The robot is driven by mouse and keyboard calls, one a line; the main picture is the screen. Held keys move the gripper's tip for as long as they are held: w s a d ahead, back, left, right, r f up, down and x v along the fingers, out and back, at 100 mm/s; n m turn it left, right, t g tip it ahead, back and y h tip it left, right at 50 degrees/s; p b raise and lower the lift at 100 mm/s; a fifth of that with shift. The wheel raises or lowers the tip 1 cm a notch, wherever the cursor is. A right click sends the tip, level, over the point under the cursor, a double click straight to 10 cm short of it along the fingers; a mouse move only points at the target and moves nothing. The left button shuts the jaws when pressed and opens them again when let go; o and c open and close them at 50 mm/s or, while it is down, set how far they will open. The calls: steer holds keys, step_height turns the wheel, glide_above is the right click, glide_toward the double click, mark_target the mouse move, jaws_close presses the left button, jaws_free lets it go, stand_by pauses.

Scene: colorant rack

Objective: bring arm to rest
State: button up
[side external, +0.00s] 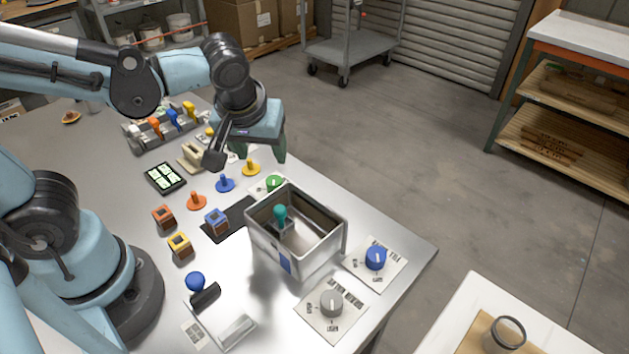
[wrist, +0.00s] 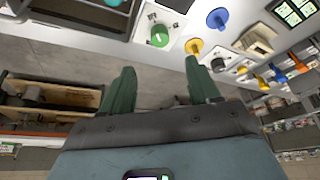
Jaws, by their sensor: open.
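My gripper (side external: 266,158) hangs above the far edge of the metal table (side external: 95,150), close to the yellow knobbed piece. In the wrist view, my gripper (wrist: 160,90) shows two green fingers spread apart with nothing between them. The fingers reach past the table edge, with the floor visible between and beyond them. My arm is raised and stretched over the back of the table.
A metal bin (side external: 320,262) holds a teal-knobbed piece (side external: 281,216). Blue (side external: 225,184), orange (side external: 197,201) and yellow (side external: 251,168) pieces stand nearby. Dial plates (side external: 375,259) lie right of the bin. A colorant rack (side external: 160,127) stands at the back left.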

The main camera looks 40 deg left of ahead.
steer(key=shift+s+d+r, duration=0.1)
steer(key=shift+r, duration=0.15)
steer(key=a+m+t+h, duration=0.1)
steer(key=m, duration=0.1)
steer(key=a+r+m+t, duration=0.1)
steer(key=m, duration=0.1)
steer(key=s+m+t+h, duration=0.1)
steer(key=m, duration=0.2)
steer(key=shift+a+r+t+h, duration=0.3)
steer(key=shift+a, duration=0.1)
